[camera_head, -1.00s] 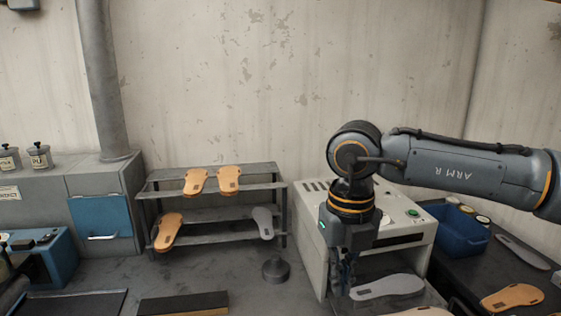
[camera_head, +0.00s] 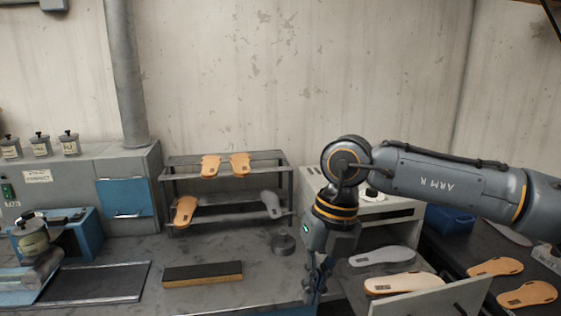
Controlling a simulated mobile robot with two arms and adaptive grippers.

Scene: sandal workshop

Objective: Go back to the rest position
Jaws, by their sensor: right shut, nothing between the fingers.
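My right gripper (camera_head: 316,284) hangs fingers-down from the right arm, in front of the white machine and left of its open tray. It is shut and empty, with its fingertips low near the table's front area. The left gripper is not in view. The gripper and arm hide part of the machine.
A metal rack (camera_head: 229,158) holds several soles, orange and grey. A dark-topped block (camera_head: 203,273) lies on the bench. Orange soles (camera_head: 527,294) and a blue bin (camera_head: 449,220) are at the right. A blue press (camera_head: 62,247) and several jars (camera_head: 69,143) are at the left.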

